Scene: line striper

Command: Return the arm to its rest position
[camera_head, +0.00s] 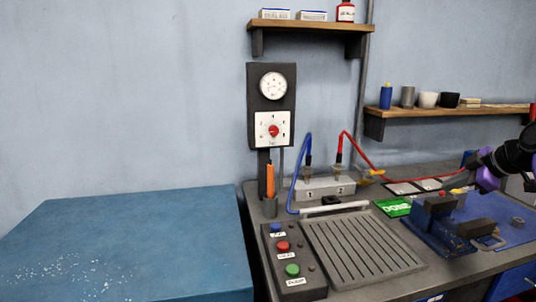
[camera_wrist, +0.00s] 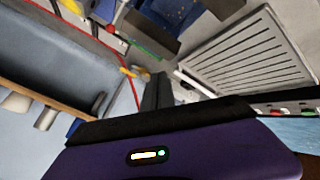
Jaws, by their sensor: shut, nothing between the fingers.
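My arm enters the head view from the right edge, with black links and a purple part of my gripper (camera_head: 486,177) above the blue vise (camera_head: 442,226). In the wrist view the dark fingers of my gripper (camera_wrist: 157,90) are together with nothing between them. The purple gripper body with a small lit display fills the bottom of that view. The fingertips are hard to make out in the head view. My gripper is apart from the slotted metal tray (camera_head: 362,247), which also shows in the wrist view (camera_wrist: 248,60).
A control box with buttons (camera_head: 293,262) stands left of the tray. Blue and red cables (camera_head: 343,148) rise from a terminal block (camera_head: 325,188). A green "DONE" sign (camera_head: 393,207) lies near the vise. A wall shelf (camera_head: 445,111) holds cups.

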